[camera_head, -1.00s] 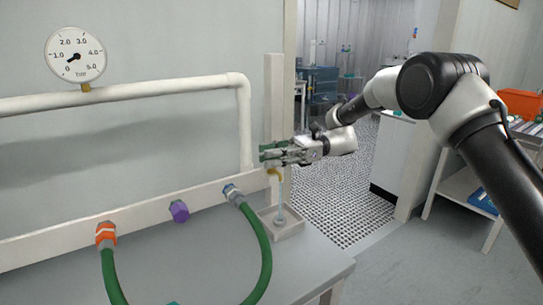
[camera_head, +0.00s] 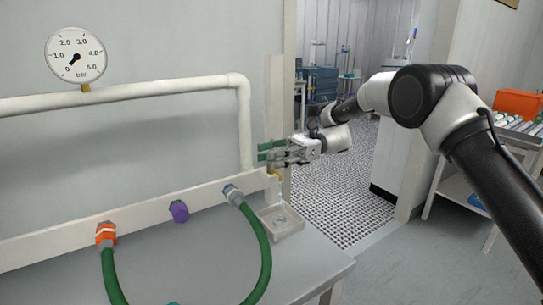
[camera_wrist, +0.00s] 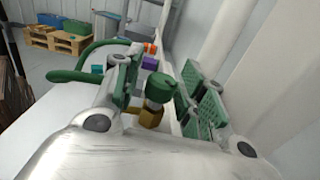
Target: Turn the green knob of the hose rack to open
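The green knob (camera_wrist: 161,87) sits on top of a brass valve (camera_wrist: 150,115) in the wrist view. My gripper (camera_wrist: 165,90) is open, with its green-padded fingers on either side of the knob. In the head view my gripper (camera_head: 270,152) is at the right end of the white rack rail (camera_head: 150,213) and hides the knob. The brass spout (camera_head: 276,174) shows just below the fingers.
A small drain tray (camera_head: 293,229) is below the spout. Green hose (camera_head: 266,260) loops between an orange coupling (camera_head: 106,233) and a blue-grey one (camera_head: 232,192), with a purple knob (camera_head: 179,211) between. A gauge (camera_head: 76,55) hangs above the white pipe (camera_head: 150,90).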

